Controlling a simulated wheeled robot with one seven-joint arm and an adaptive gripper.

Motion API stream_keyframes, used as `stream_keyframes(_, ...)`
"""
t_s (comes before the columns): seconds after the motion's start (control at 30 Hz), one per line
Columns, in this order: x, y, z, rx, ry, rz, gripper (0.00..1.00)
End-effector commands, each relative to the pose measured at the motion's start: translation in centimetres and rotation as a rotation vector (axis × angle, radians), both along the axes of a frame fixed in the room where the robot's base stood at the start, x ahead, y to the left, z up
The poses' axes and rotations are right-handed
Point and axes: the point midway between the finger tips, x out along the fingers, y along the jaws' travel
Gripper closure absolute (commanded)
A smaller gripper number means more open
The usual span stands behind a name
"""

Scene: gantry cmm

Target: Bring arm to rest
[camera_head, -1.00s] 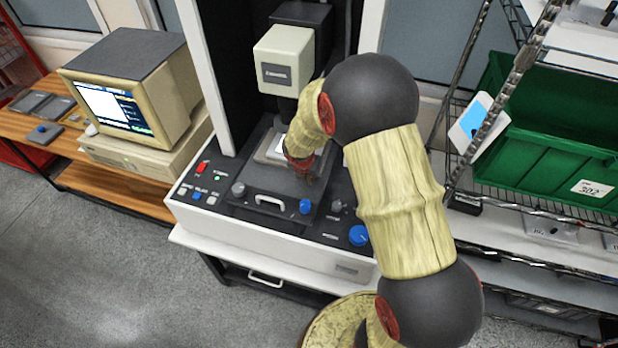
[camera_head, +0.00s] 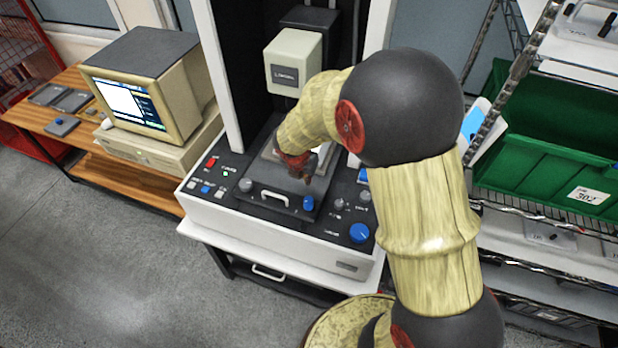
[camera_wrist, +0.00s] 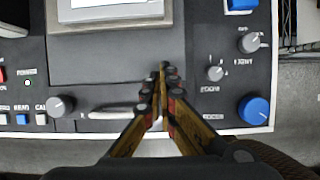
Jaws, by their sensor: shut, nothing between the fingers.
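My gripper (camera_head: 305,177) is above the dark front panel of the measuring machine (camera_head: 240,218). In the wrist view my gripper (camera_wrist: 162,75) is shut with its fingertips together and nothing between them. The fingertips appear over the dark plate (camera_wrist: 110,65), to the right of its white handle (camera_wrist: 112,112). Whether they touch the plate cannot be told. My arm is bent, with its elbow high on the right side of the head view, and it hides part of the machine.
The panel carries a blue knob (camera_head: 359,233) and several grey knobs. A computer (camera_head: 150,95) stands on a wooden desk (camera_head: 150,185) at left. A wire rack with a green bin (camera_head: 548,150) stands close at right of my arm. Grey floor (camera_head: 110,260) is clear at front left.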

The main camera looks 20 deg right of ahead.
Motion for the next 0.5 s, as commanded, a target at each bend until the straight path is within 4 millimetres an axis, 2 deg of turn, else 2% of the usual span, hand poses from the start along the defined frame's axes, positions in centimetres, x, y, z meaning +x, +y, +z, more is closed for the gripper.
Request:
stream_keyframes(0.37,-0.29,0.19,0.61,0.006,-0.003,-0.020,1.00)
stream_keyframes(0.5,-0.74,0.01,0.53,0.041,-0.031,-0.178,1.00)
